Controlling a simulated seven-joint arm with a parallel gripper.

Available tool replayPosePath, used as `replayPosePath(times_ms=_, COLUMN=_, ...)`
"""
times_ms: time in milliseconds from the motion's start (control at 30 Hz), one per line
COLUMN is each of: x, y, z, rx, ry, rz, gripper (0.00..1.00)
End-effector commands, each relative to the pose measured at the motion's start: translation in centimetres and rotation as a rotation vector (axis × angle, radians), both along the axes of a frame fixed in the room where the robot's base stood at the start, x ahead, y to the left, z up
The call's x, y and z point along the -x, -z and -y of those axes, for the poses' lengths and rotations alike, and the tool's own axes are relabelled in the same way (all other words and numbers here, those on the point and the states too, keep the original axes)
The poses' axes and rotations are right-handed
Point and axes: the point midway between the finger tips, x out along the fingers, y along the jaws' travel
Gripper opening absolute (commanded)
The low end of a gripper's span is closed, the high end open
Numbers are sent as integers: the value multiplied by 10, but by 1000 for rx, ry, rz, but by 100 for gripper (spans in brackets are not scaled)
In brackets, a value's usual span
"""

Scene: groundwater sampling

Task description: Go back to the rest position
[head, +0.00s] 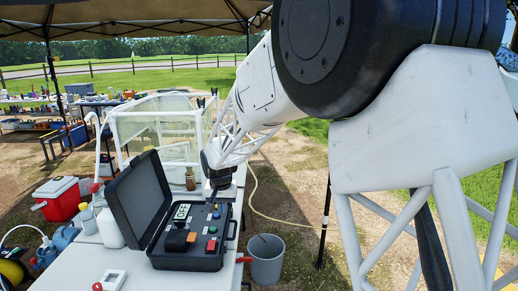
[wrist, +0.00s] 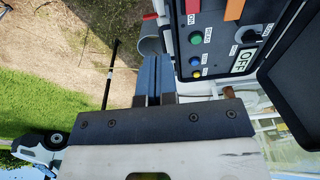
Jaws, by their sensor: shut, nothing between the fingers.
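My gripper (wrist: 154,66) is shut and empty in the wrist view, its two dark fingers side by side. In the head view my gripper (head: 213,190) points down over the back edge of an open black control case (head: 188,262) on the white table (head: 122,262). Whether the fingertips touch the case cannot be told. The case panel shows a display, an orange block and several coloured buttons. The wrist view shows the panel (wrist: 212,45) close beside the fingers, with green and blue buttons and an OFF label.
A grey bucket (head: 266,262) stands on the ground right of the table, with a hose running into it. A brown bottle (head: 190,179) and a clear-sided enclosure (head: 158,128) stand behind the case. White bottles (head: 108,228) and a red cooler (head: 58,200) are to the left.

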Motion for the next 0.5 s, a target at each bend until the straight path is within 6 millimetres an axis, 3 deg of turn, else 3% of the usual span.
replayPosePath(times_ms=200, x=33, y=-37, z=52, rx=-4, ry=7, rz=12, gripper=0)
replayPosePath(times_ms=500, x=86, y=-74, z=115, rx=-6, ry=9, rz=26, gripper=0)
